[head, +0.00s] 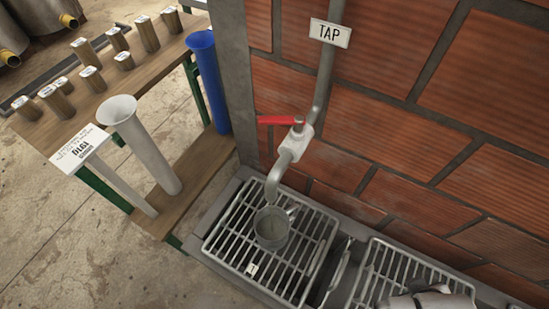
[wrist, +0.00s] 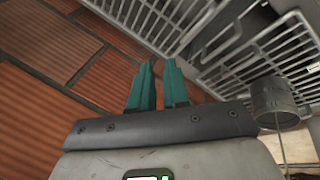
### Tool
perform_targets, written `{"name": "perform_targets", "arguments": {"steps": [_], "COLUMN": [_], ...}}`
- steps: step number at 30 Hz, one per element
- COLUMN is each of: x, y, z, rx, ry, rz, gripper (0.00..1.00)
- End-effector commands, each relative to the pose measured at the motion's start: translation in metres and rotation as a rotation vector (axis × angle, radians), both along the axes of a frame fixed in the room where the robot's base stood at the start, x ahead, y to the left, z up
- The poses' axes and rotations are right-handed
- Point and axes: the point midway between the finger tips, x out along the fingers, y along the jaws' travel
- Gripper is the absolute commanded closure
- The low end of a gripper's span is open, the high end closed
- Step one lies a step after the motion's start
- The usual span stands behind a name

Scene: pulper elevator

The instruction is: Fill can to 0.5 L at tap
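The tap's grey pipe comes down the brick wall, with a white valve body (head: 297,138) and a red lever (head: 278,120) pointing left. Its spout (head: 274,187) ends just above a small grey metal can (head: 271,230). The can stands upright on the left rack; its fill level is not readable. The can also shows at the right of the wrist view (wrist: 274,102), with a thin pale line beside it that I cannot identify. My gripper (wrist: 158,65) has teal fingers a little apart with nothing between them, away from the can.
A left wire rack (head: 222,240) and a right wire rack (head: 440,270) sit below the brick wall (head: 365,140). At left, a wooden bench (head: 128,78) carries several labelled cylinders. A white funnel-topped tube (head: 150,150) and a blue tube (head: 210,85) stand beside it.

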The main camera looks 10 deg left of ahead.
Motion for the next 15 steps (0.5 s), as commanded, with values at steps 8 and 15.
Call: {"name": "perform_targets", "arguments": {"steps": [8, 15], "x": [0.104, 0.120], "y": [0.083, 0.234], "z": [0.083, 0.158], "rx": [-0.772, -1.571], "ry": [-0.155, -0.241], "rz": [0.931, 1.553], "gripper": [1.00, 1.00]}}
